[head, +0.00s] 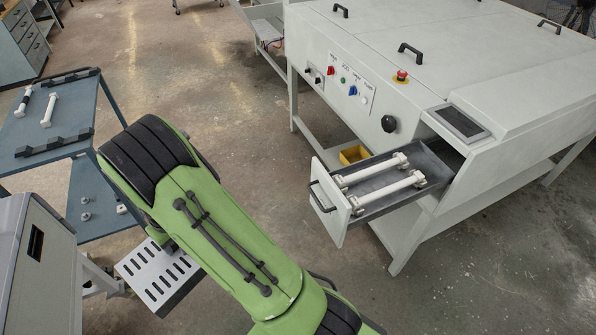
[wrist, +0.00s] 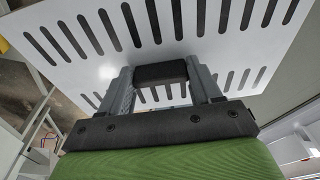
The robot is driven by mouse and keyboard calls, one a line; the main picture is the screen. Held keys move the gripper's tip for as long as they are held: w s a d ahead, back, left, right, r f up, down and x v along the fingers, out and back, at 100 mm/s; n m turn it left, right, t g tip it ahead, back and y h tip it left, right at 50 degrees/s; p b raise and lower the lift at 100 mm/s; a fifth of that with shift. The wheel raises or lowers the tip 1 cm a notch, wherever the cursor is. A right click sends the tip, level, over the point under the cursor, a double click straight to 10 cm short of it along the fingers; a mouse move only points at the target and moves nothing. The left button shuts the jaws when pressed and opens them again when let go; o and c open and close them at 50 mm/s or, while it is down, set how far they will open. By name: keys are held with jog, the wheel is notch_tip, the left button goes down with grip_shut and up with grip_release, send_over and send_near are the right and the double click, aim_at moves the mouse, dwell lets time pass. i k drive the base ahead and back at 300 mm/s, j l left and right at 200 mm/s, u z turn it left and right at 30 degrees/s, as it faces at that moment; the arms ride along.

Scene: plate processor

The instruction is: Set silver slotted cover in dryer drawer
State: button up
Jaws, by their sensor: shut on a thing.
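The silver slotted cover (head: 150,278) is a flat light plate with rows of dark slots. It hangs level in the air at the lower left of the head view, partly hidden by my green arm. In the wrist view the cover (wrist: 101,72) fills the upper part. My gripper (wrist: 161,76) is shut on its black handle; in the head view the gripper is mostly hidden behind my arm. The dryer drawer (head: 334,222) is pulled out from the white machine on the right. Two white rods on small end supports lie across the grey drawer tray.
The white machine (head: 350,45) has black handles, a control panel (head: 352,85) and a screen (head: 460,122). A blue-grey shelf table (head: 70,115) stands at the left, above a grey box-like unit (head: 40,265). Open floor lies between my arm and the drawer.

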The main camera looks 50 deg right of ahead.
aim_at(379, 185)
jog(key=i+l+z, duration=0.25)
jog(key=i+z, duration=0.6)
jog(key=i+j+z, duration=0.1)
jog(key=i+z, duration=0.35)
jog(key=i, duration=0.2)
jog(key=i+z, duration=0.35)
jog(key=i, duration=0.15)
jog(key=i+z, duration=0.3)
jog(key=i, duration=0.2)
